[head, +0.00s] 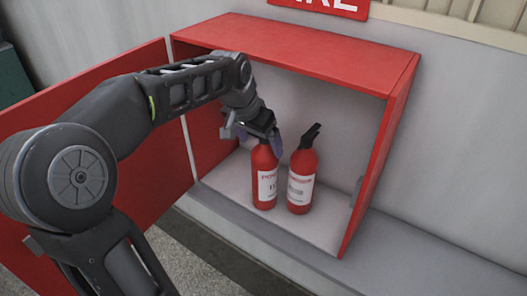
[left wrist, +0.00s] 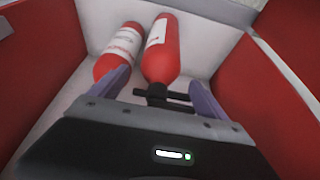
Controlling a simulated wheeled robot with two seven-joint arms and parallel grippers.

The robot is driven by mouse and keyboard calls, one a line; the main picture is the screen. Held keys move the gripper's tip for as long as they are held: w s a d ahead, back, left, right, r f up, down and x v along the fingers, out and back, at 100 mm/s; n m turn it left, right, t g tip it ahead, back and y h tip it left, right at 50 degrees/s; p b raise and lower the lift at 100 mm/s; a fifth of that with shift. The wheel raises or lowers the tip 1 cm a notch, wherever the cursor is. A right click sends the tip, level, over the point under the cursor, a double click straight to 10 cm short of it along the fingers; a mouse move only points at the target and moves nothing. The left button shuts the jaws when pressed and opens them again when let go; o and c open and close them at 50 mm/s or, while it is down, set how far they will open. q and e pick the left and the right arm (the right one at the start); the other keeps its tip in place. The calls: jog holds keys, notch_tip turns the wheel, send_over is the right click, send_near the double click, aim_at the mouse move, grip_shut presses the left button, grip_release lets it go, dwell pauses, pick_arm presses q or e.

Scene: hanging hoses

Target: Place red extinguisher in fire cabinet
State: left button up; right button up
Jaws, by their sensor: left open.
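Two red extinguishers with white labels stand upright side by side on the floor of the open fire cabinet (head: 300,52). The left extinguisher (head: 264,180) is under my left gripper (head: 262,141), which hides its top. The right extinguisher (head: 301,183) shows its black handle. In the left wrist view, my left gripper (left wrist: 160,95) is open, its purple fingers on either side of the black handle of the nearer extinguisher (left wrist: 161,55). The other extinguisher (left wrist: 118,52) stands just beyond one finger. My right gripper is not in view.
The red cabinet door (head: 110,140) is swung open to the left, behind my left arm. A red sign (head: 325,6) with white letters is above the cabinet. A grey ledge (head: 440,245) runs below it. The cabinet floor to the right of the extinguishers is clear.

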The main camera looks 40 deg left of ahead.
pick_arm(q)
jog(key=v, duration=0.5)
jog(key=shift+s+r, duration=0.1)
jog(key=shift+r, duration=0.15)
